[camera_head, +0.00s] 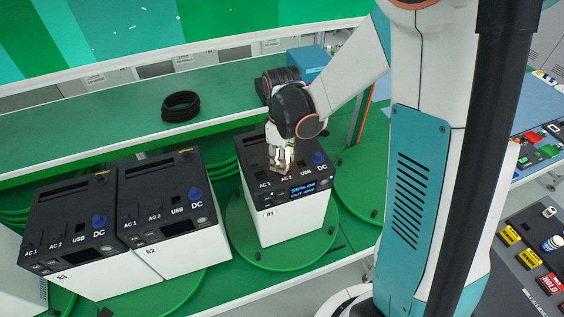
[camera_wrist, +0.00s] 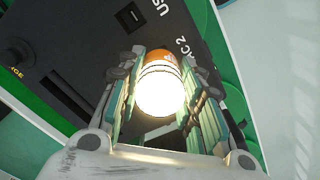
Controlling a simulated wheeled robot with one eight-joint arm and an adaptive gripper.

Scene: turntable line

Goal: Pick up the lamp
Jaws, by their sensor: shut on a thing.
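The lamp (camera_wrist: 160,88) is lit, with a bright white glowing end and an orange base, and it sits between my fingers in the wrist view. My gripper (camera_wrist: 163,100) is shut on it. In the head view my gripper (camera_head: 283,163) is over the top of the power station marked A1 (camera_head: 288,220), near its AC 2 label, and the lamp shows there only as a small glow. The orange end points toward the black top of the station. I cannot tell whether the lamp touches that top.
The A1 station stands on a green turntable (camera_head: 246,250). Two similar stations, A2 (camera_head: 165,257) and A3 (camera_head: 85,272), stand to the left. A black coil (camera_head: 181,106) and a blue box (camera_head: 308,62) are on the green shelf behind. An empty green turntable (camera_head: 357,184) is to the right.

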